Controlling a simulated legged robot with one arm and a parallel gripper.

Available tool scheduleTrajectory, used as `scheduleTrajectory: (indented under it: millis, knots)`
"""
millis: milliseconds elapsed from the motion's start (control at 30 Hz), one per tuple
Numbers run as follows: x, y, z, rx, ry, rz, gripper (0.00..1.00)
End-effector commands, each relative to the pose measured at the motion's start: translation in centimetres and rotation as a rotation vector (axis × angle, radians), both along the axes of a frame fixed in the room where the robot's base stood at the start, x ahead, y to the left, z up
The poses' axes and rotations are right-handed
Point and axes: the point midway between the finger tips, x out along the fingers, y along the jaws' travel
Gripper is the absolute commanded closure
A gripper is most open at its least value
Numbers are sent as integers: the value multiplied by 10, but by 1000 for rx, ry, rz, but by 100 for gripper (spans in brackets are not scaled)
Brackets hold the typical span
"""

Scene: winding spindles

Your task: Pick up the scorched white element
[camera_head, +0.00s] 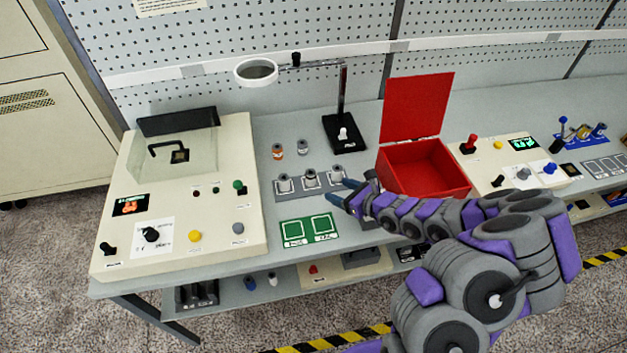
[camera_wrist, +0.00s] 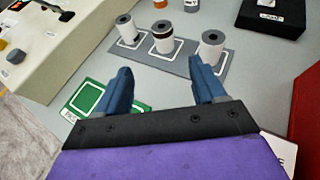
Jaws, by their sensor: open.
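Three white cylindrical elements stand upright in a row on a grey holder (camera_wrist: 178,66). The middle one, the scorched white element (camera_wrist: 163,41), has a dark brown band around its upper part; it also shows small in the head view (camera_head: 310,176). In the head view my gripper (camera_head: 338,191) is at the right front of the holder, apart from the scorched element.
A green pad (camera_head: 308,230) with two squares lies in front of the holder. Behind it stand an orange spool (camera_head: 277,152) and a grey spool (camera_head: 302,148). A red open box (camera_head: 425,168) is at right, a lamp stand (camera_head: 344,135) behind, a beige machine (camera_head: 185,190) at left.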

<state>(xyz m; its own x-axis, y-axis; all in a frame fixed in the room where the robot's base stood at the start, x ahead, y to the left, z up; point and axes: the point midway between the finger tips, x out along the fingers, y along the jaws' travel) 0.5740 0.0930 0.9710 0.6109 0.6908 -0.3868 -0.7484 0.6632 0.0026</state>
Motion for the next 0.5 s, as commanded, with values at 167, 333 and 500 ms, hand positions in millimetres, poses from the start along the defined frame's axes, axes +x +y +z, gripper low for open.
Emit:
scheduleTrajectory:
  millis: [167,333,500]
  knots:
    - [13,12,-10,-2,-2,7,31]
    - [29,29,-20,0,-3,7,31]
    - [46,49,-32,-4,-3,7,31]
